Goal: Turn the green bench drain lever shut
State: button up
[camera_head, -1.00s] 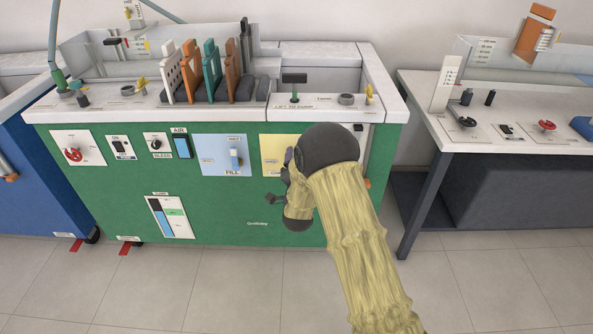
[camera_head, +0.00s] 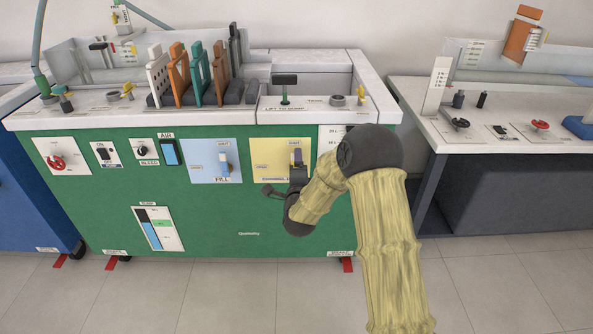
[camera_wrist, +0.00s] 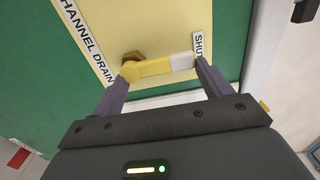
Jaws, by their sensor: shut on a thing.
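The green bench's drain panel is a yellow plate (camera_head: 265,150) on its front, right of the blue FILL plate. In the wrist view the plate (camera_wrist: 185,25) reads CHANNEL DRAIN, with a SHUT label by the right finger. The drain lever (camera_wrist: 152,68) is yellow with a white end, beside a brass nut. Its white end points toward the SHUT label. My gripper (camera_wrist: 162,72) has one finger at each end of the lever and is shut on it. In the head view my gripper (camera_head: 297,170) is in front of the plate, and the lever is hardly visible there.
The blue FILL lever (camera_head: 224,162) is close on the left. A white scale plate (camera_head: 328,134) is to the right, partly behind my arm. The bench top (camera_head: 318,115) overhangs above. A grey bench (camera_head: 480,145) stands at the right across a floor gap.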

jog(key=shift+a, duration=0.1)
jog(key=o, duration=1.4)
jog(key=shift+c, duration=0.2)
jog(key=shift+s, duration=0.1)
jog(key=s+p, duration=0.2)
jog(key=s, duration=1.5)
jog(key=shift+s+a, duration=0.15)
jog(key=shift+a, duration=0.05)
